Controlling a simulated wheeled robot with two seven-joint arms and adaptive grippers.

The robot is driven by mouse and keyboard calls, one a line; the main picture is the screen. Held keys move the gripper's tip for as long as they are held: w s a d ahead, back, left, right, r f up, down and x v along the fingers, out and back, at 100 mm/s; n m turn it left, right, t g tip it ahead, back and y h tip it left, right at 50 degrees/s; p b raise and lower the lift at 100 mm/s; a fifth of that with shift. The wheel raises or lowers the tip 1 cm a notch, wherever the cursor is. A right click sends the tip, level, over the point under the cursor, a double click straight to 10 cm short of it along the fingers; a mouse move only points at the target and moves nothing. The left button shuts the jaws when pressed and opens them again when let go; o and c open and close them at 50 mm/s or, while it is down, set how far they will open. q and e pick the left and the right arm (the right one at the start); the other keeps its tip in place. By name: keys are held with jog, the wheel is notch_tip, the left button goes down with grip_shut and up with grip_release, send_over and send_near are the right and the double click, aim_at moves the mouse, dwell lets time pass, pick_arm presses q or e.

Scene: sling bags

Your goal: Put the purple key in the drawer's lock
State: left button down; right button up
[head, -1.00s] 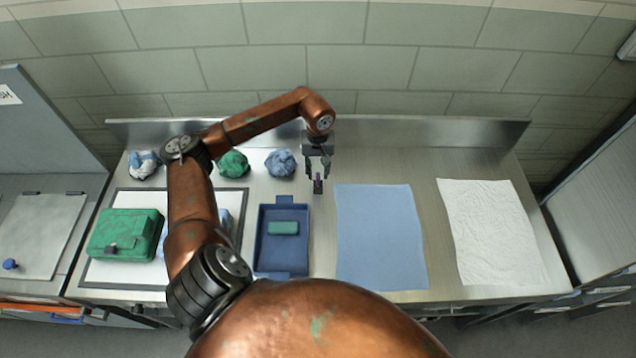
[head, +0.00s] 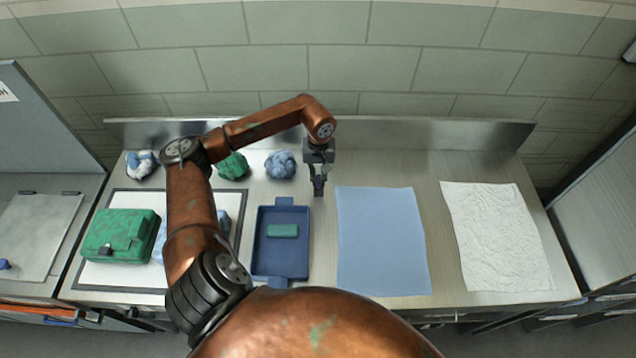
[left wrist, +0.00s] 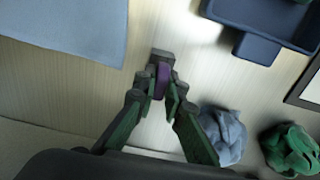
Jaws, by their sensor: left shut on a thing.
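My left gripper (head: 318,188) points down over the worktop, between the blue tray and the blue cloth. It is shut on the purple key (left wrist: 162,80), which shows between the fingertips in the left wrist view. The fingers hide much of the key, and I cannot tell whether it touches the worktop. An open drawer front shows at the lower left (head: 45,311) with orange contents. I cannot make out a lock on it. My right gripper is not in view.
A blue tray (head: 260,258) holds a green block (head: 283,230). A blue cloth (head: 382,240) and white towel (head: 495,238) lie to the right. A green case (head: 125,230) is at left. Crumpled cloths (head: 280,164) lie along the back, below the wall.

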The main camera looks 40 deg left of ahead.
pick_arm(q)
jog(key=shift+r, duration=0.15)
jog(key=shift+r+p, duration=0.6)
jog(key=shift+r, duration=0.6)
jog(key=shift+r+p, duration=0.6)
jog(key=shift+r, duration=1.1)
